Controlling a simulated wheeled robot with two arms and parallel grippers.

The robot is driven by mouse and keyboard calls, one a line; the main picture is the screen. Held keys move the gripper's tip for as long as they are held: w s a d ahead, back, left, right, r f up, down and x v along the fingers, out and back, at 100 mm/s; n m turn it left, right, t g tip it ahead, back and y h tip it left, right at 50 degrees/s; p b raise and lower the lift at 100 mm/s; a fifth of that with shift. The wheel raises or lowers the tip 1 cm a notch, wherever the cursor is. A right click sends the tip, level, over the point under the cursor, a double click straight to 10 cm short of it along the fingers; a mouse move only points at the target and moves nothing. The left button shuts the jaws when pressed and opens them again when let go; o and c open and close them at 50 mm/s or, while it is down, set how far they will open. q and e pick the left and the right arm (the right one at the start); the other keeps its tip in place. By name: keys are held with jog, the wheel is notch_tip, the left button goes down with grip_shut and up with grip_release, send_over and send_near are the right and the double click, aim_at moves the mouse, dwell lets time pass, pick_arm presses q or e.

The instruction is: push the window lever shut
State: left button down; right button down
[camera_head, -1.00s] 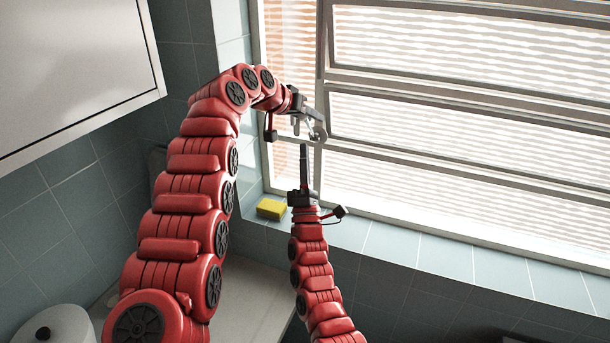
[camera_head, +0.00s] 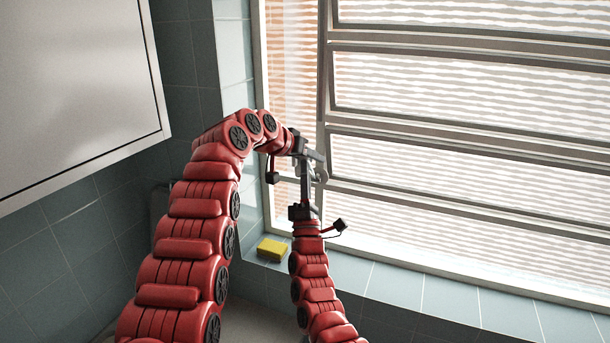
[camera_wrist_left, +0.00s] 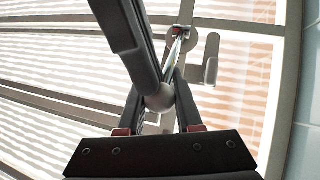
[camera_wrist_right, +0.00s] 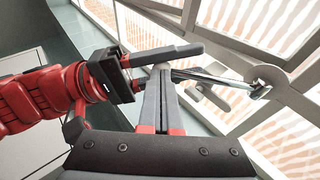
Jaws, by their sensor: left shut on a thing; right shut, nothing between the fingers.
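The window lever is a shiny metal rod (camera_wrist_right: 225,78) with a rounded end knob (camera_wrist_left: 160,98), reaching out from a round pivot on the window frame; its rod also shows in the left wrist view (camera_wrist_left: 176,50). My left gripper (camera_head: 317,157) is shut on the lever, with its fingers on both sides of the knob. My right gripper (camera_wrist_right: 160,76) is shut and empty. It comes from below, with its fingertips close to the knob; I cannot tell whether they touch. The arms hide most of the lever in the head view.
The slatted window (camera_head: 450,125) fills the right side. A yellow sponge (camera_head: 271,249) sits at the left end of the tiled sill (camera_head: 395,285). A white cabinet (camera_head: 75,90) hangs at upper left. A grey curved handle (camera_wrist_right: 210,97) sits near the lever.

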pick_arm(q)
jog(key=shift+d+f, duration=0.4)
jog(key=shift+f, duration=0.1)
jog(key=c, duration=1)
grip_release()
jog(key=shift+s+f, duration=0.1)
jog(key=o, duration=0.5)
jog(key=shift+a, duration=0.35)
jog(key=shift+c, duration=0.2)
jog(key=shift+r, duration=0.35)
pick_arm(e)
jog(key=shift+w+d+r, duration=0.1)
jog(key=shift+w+r, duration=0.4)
jog(key=shift+w, duration=0.05)
pick_arm(q)
jog(key=shift+r, duration=0.1)
